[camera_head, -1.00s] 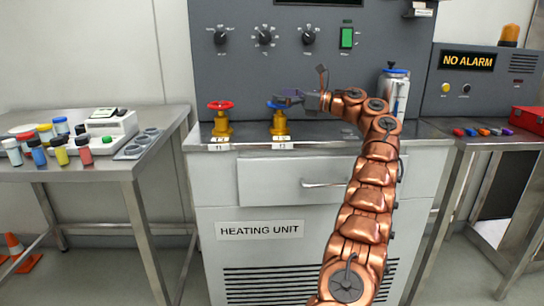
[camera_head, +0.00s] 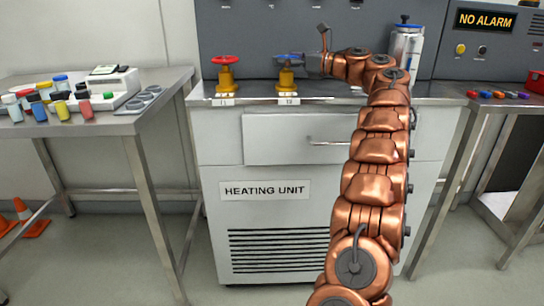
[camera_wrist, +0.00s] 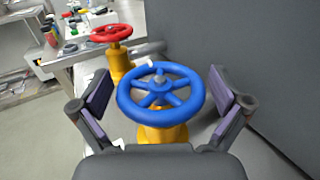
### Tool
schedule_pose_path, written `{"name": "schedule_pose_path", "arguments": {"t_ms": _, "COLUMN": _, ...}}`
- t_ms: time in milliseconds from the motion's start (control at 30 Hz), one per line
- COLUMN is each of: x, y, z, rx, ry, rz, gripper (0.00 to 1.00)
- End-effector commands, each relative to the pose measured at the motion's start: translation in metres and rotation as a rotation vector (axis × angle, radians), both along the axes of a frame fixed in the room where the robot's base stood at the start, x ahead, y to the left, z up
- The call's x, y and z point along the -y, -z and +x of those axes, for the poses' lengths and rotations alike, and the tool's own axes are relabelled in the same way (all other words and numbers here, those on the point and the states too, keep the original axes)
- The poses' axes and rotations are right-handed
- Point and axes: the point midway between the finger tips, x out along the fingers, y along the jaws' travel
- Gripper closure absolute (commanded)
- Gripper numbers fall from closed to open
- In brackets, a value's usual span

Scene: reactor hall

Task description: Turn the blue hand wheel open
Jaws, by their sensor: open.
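The blue hand wheel (camera_wrist: 160,92) sits on a yellow valve body (camera_wrist: 162,134) on top of the heating unit; it also shows in the head view (camera_head: 288,57), partly covered by my gripper. My gripper (camera_wrist: 168,101) is open in the wrist view, with one finger pad on each side of the wheel. A gap shows between each pad and the rim. In the head view, my gripper (camera_head: 300,64) reaches the wheel from the right. A red hand wheel (camera_head: 226,60) on a second yellow valve stands to the left, and also shows in the wrist view (camera_wrist: 111,33).
The heating unit's grey back panel (camera_wrist: 235,50) rises close beside the blue wheel. A silver canister with a blue cap (camera_head: 406,45) stands right of my arm. A side table (camera_head: 95,125) on the left holds several small bottles.

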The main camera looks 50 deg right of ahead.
Motion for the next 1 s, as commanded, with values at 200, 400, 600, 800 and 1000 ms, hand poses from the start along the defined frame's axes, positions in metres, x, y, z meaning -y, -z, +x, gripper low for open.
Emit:
{"name": "schedule_pose_path", "arguments": {"t_ms": 200, "x": 0.0004, "y": 0.0030, "z": 0.0005, "rx": -0.002, "ry": 0.056, "rz": 0.000, "gripper": 0.00}}
{"name": "schedule_pose_path", "arguments": {"t_ms": 400, "x": -0.0001, "y": 0.0028, "z": 0.0005, "rx": -0.003, "ry": 0.108, "rz": -0.002, "gripper": 0.00}}
{"name": "schedule_pose_path", "arguments": {"t_ms": 600, "x": 0.0009, "y": 0.0024, "z": 0.0002, "rx": -0.003, "ry": 0.170, "rz": -0.002, "gripper": 0.00}}
{"name": "schedule_pose_path", "arguments": {"t_ms": 800, "x": 0.0005, "y": 0.0032, "z": 0.0007, "rx": -0.004, "ry": 0.231, "rz": -0.001, "gripper": 0.00}}
{"name": "schedule_pose_path", "arguments": {"t_ms": 1000, "x": 0.0012, "y": 0.0031, "z": 0.0011, "rx": -0.004, "ry": 0.301, "rz": -0.002, "gripper": 0.00}}
